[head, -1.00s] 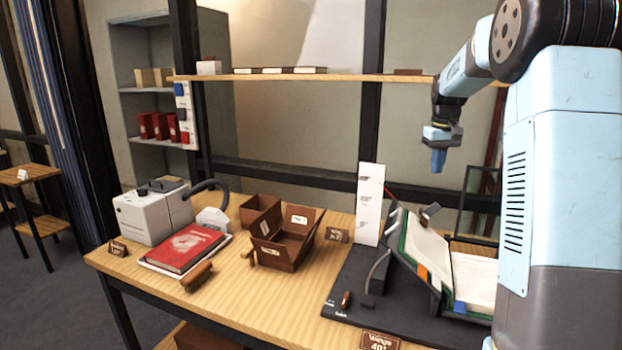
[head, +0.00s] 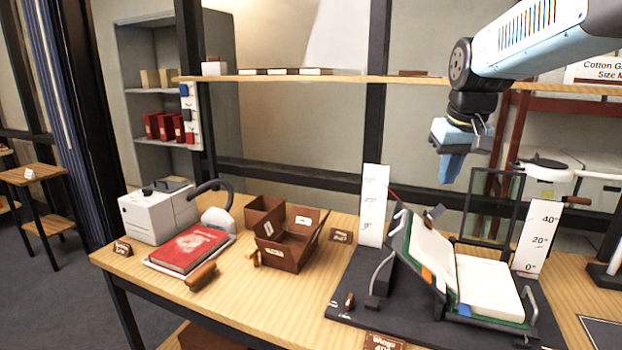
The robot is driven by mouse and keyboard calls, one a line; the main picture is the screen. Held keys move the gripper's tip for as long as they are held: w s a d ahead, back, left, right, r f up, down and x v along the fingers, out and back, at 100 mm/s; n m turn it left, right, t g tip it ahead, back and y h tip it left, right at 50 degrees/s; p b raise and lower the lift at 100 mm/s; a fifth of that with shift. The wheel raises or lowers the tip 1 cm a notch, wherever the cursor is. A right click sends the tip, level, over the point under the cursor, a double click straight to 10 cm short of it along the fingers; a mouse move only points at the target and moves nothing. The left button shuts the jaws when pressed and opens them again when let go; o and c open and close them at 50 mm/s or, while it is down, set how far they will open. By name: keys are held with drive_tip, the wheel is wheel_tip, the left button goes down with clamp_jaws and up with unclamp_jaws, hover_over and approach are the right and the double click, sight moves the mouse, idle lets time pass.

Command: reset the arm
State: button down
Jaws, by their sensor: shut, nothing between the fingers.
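My gripper (head: 449,168) hangs at the end of my blue and black arm, at the upper right of the head view. It points down and is shut with nothing in it. It is in the air above the right part of the table, over the open book (head: 432,250) on its dark cradle (head: 378,285). It touches nothing that I can see.
The wooden table (head: 265,307) holds a red book (head: 188,248), a brown open box (head: 287,252), a white machine (head: 158,212) and a wooden-handled tool (head: 201,275). A shelf (head: 330,78) runs behind the arm. A white angle scale (head: 530,237) stands right of the cradle.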

drive_tip(key=s+a+f+t, duration=0.1)
drive_tip(key=s+f, duration=0.2)
drive_tip(key=s, duration=0.5)
drive_tip(key=s+a+f+t, duration=0.1)
drive_tip(key=s+a+f, duration=0.1)
drive_tip(key=s, duration=0.5)
drive_tip(key=shift+s+a+f+m, duration=0.25)
drive_tip(key=shift+s+f+m, duration=0.05)
drive_tip(key=shift+s+f, duration=0.1)
idle(0.3)
